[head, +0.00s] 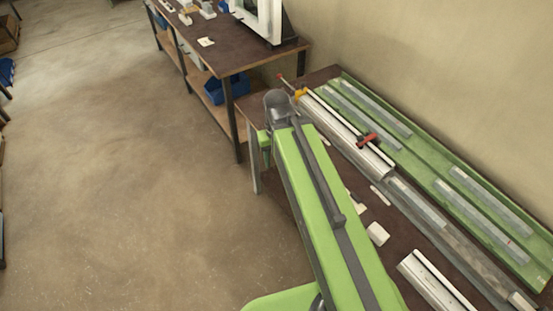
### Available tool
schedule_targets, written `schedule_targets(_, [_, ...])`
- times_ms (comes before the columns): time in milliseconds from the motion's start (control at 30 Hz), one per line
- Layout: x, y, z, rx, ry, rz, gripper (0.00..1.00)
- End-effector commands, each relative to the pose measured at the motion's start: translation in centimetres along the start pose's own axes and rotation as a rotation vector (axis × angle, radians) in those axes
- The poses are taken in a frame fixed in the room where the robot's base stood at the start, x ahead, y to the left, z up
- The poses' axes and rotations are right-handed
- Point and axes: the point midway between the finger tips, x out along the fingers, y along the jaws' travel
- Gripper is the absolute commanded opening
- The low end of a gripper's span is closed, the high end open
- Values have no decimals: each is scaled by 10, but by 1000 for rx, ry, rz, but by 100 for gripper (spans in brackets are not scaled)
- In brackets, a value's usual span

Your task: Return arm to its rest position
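My green and grey arm (300,190) rises from the bottom of the head view and reaches up over the near edge of the bench. Its far end is a rounded grey joint (278,105), with a green part partly showing below it. I do not see any gripper fingers; whatever lies beyond the joint is hidden or out of the picture. The dark-topped bench (378,211) runs from the middle to the lower right, and my arm covers part of its left side.
A green tray (415,152) with several grey bars lies along the wall. Beside it is a long silver profile (350,146) with a red clamp handle (367,140). Small white blocks (378,234) lie nearby. A second table (225,57) stands behind.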

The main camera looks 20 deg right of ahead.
Motion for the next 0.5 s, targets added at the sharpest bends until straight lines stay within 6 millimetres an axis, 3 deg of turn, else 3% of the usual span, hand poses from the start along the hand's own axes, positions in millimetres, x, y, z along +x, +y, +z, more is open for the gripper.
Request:
schedule_targets(267, [1, -3, 1, 6, 0, -2, 49])
schedule_targets(500, [48, -4, 1, 5, 0, -2, 49])
